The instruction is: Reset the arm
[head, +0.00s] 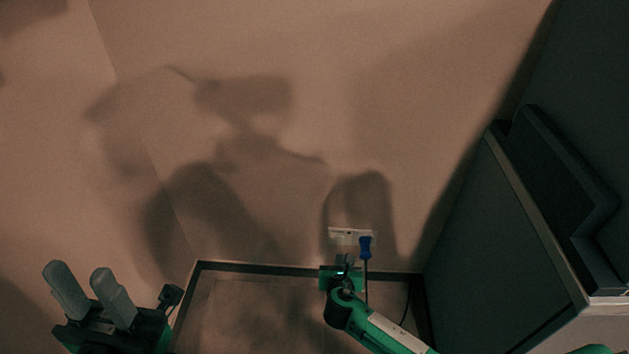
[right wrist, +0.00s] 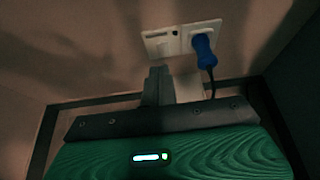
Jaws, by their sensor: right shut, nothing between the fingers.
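My left gripper (head: 88,290) is at the lower left of the head view. Its two grey fingers point up and stand apart with nothing between them. My right gripper (head: 346,262) is low in the middle of the head view, in front of the wall by the outlet. In the right wrist view its fingers (right wrist: 157,85) are together and hold nothing. They point toward the white wall outlet (head: 345,236), also in the right wrist view (right wrist: 161,46). A blue plug (head: 365,246) sits at the outlet's right part and shows in the right wrist view (right wrist: 203,48).
A dark cord (right wrist: 213,86) hangs from the plug. A dark cabinet (head: 490,240) with a dark angular object (head: 560,180) on top stands at the right. Dark skirting (head: 255,268) runs along the wall's foot. The wall at the left is clear.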

